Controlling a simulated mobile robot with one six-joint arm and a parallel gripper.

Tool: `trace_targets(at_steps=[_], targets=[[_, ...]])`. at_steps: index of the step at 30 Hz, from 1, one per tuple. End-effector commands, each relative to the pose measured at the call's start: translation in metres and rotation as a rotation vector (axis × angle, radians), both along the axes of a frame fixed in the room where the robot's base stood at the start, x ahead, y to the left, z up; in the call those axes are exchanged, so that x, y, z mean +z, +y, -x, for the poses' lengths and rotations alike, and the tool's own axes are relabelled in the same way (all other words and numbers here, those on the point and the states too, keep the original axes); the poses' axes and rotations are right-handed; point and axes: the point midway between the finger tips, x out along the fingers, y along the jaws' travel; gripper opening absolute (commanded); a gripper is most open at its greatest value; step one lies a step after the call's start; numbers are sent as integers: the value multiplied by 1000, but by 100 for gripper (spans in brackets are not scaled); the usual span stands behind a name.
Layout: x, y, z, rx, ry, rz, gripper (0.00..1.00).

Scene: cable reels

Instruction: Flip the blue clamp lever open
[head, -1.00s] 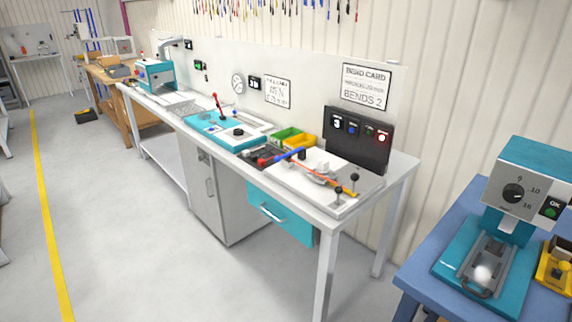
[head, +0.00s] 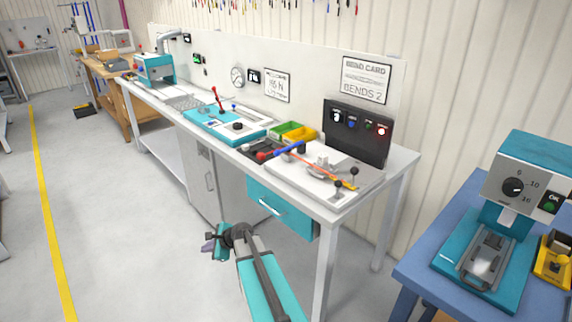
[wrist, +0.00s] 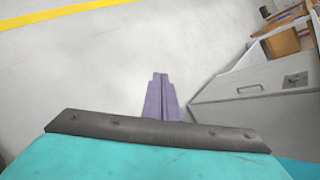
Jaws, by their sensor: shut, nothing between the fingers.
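The wrist view shows floor and a grey cabinet, not the lever.
A teal drawer (head: 284,207) and a grey cabinet (head: 198,180) sit under the bench. Green and yellow bins (head: 295,132) and a dark switch panel (head: 357,130) stand behind the fixture. A blue table (head: 420,260) with a teal machine is at the right.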

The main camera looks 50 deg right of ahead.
Motion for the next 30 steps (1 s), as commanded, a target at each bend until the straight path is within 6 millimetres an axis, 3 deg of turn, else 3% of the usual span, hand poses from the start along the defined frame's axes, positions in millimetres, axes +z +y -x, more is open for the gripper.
trace_targets(at_steps=[1,8,13,18,24,30], targets=[[20,-30,-5,-56,-33,-10,0],[104,-143,-4,-256,-160,-40,0],[163,-224,16,-379,-247,-37,0],[217,-297,51,-483,-318,-18,0],[258,-354,92,-565,-365,13,0],[271,-375,111,-595,-379,30,0]])
